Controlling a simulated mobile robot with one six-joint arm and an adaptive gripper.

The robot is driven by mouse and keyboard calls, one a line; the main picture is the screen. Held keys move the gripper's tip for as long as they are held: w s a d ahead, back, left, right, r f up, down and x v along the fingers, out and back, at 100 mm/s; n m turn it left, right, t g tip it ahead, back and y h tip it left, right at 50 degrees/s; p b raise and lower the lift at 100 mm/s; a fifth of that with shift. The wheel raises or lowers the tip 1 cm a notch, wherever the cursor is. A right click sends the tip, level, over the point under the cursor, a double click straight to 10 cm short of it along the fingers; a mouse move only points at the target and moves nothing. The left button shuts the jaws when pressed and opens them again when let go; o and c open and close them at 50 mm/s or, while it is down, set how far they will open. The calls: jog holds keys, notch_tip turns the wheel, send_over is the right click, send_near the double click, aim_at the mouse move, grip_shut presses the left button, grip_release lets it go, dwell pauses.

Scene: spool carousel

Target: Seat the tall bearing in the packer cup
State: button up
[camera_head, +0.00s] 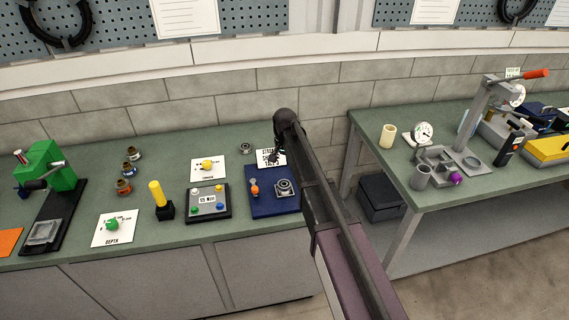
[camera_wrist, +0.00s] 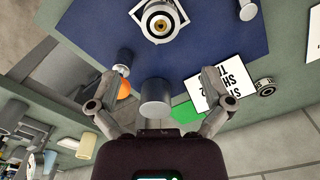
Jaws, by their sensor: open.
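A small ring-shaped bearing (camera_head: 246,148) stands on the left bench beside a white lettered card; in the wrist view a dark-centred bearing (camera_wrist: 265,86) sits right of the card, outside my fingers. A metal fixture with a round cup and centre hub (camera_head: 285,187), which looks like the packer cup, stands on the blue mat; it shows in the wrist view (camera_wrist: 160,20) with nothing covering its hub. My gripper (camera_wrist: 167,74) is open above the bench. A plain grey cylinder (camera_wrist: 157,96) shows between the fingers, apart from both; I cannot tell what it is.
The blue mat (camera_head: 262,207) holds an orange-topped part (camera_head: 254,189). The lettered card (camera_wrist: 220,87) lies behind the mat. A grey tray with knobs (camera_head: 208,212) stands to the left. My arm hides the bench's right end. The right bench holds a press (camera_head: 480,125).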

dwell(0.8)
jog(key=s+d+n, duration=0.3)
jog(key=s+d, duration=2)
jog(key=s, duration=0.3)
jog(key=shift+n, duration=0.3)
notch_tip(320, 180, down, 4)
jog(key=b, duration=0.3)
jog(key=shift+r+b, duration=0.2)
jog(key=shift+b, duration=0.2)
